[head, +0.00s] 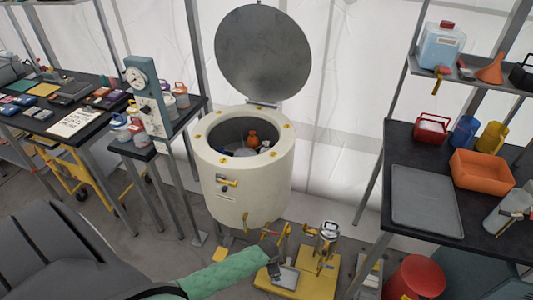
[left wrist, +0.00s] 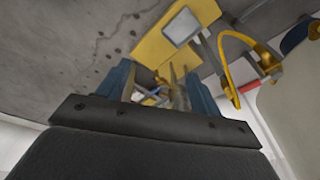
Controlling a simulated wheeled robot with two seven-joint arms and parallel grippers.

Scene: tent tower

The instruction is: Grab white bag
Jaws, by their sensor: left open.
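A cream drum (head: 243,190) stands open in the middle of the head view, its round grey lid (head: 263,55) raised behind it. Inside are an orange item (head: 252,139) and pale items (head: 244,152), partly hidden by the rim; I cannot tell whether one is a white bag. My left gripper (head: 272,253) is low in front of the drum, outside it, at the end of the green-sleeved arm. In the left wrist view its two blue fingers (left wrist: 162,88) are apart, with no held object visible between them. My right gripper is not in view.
A yellow-based device (head: 305,268) stands on the floor close to my left gripper, with a red bin (head: 414,277) to its right. A dark table (head: 440,200) with a grey tray (head: 428,200) and orange bin (head: 481,170) stands right. A cluttered table (head: 95,128) stands left.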

